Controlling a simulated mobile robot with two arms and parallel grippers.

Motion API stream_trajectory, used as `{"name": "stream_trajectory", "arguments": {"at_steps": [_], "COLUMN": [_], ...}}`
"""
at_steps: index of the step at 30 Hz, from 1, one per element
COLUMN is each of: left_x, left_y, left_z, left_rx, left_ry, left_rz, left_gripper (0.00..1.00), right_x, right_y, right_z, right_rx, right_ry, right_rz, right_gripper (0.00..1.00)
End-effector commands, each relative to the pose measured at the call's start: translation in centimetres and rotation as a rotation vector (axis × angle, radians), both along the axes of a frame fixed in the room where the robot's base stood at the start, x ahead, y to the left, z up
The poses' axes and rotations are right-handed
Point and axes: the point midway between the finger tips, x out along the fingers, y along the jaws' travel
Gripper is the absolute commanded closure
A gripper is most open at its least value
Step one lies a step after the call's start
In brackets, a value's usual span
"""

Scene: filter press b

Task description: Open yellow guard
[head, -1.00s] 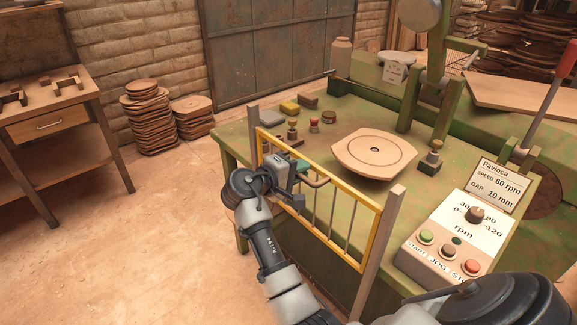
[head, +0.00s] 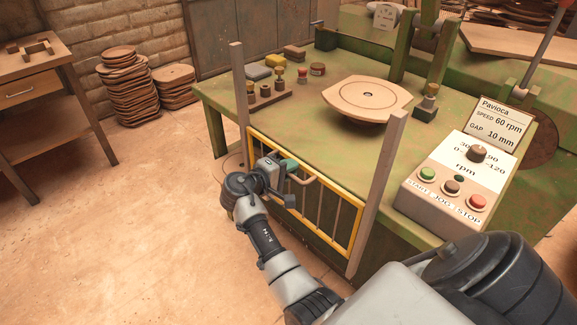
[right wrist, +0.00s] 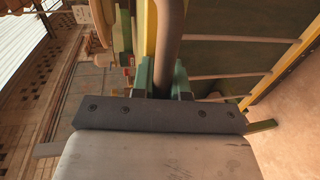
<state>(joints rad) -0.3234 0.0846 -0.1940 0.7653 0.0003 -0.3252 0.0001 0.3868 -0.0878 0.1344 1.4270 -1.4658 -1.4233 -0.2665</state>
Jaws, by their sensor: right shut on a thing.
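The yellow guard (head: 352,223) is a barred frame standing between two grey posts at the front edge of the green press table. Its top rail is well below the post tops. My right gripper (head: 292,170) is shut on the guard's brown handle (head: 307,181) near the upper left of the frame. In the right wrist view the handle (right wrist: 170,45) runs between the green fingertips (right wrist: 163,78), with the yellow frame (right wrist: 149,28) close behind it. My left gripper is not in view.
The left post (head: 239,90) and right post (head: 379,190) rise above the guard. A round plate (head: 368,97) sits on the table behind it. The control box (head: 450,190) with buttons stands to the right. Open floor lies to the left.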

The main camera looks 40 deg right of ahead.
Motion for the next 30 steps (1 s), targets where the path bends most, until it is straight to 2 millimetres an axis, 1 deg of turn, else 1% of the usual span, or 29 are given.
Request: {"name": "stream_trajectory", "arguments": {"at_steps": [3,13,14,18,19,30], "left_x": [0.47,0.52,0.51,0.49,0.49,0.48], "left_y": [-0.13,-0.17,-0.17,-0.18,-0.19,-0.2], "left_z": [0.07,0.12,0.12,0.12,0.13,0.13], "left_rx": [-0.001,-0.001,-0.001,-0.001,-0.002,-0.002], "left_ry": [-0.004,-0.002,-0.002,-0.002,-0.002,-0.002], "left_rz": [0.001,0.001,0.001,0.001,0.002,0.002], "left_gripper": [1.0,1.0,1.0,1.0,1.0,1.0], "right_x": [-0.04,-0.05,-0.05,-0.02,-0.02,-0.01], "right_y": [-0.16,-0.18,-0.18,-0.21,-0.23,-0.2], "right_z": [-0.32,-0.29,-0.28,-0.19,-0.16,-0.06], "right_rx": [-0.001,-0.001,-0.001,-0.003,-0.003,-0.004], "right_ry": [0.002,0.002,0.002,0.0,0.0,-0.002], "right_rz": [-0.001,-0.001,-0.002,-0.002,-0.002,-0.002], "right_gripper": [1.0,1.0,0.84,0.63,0.6,0.6]}}
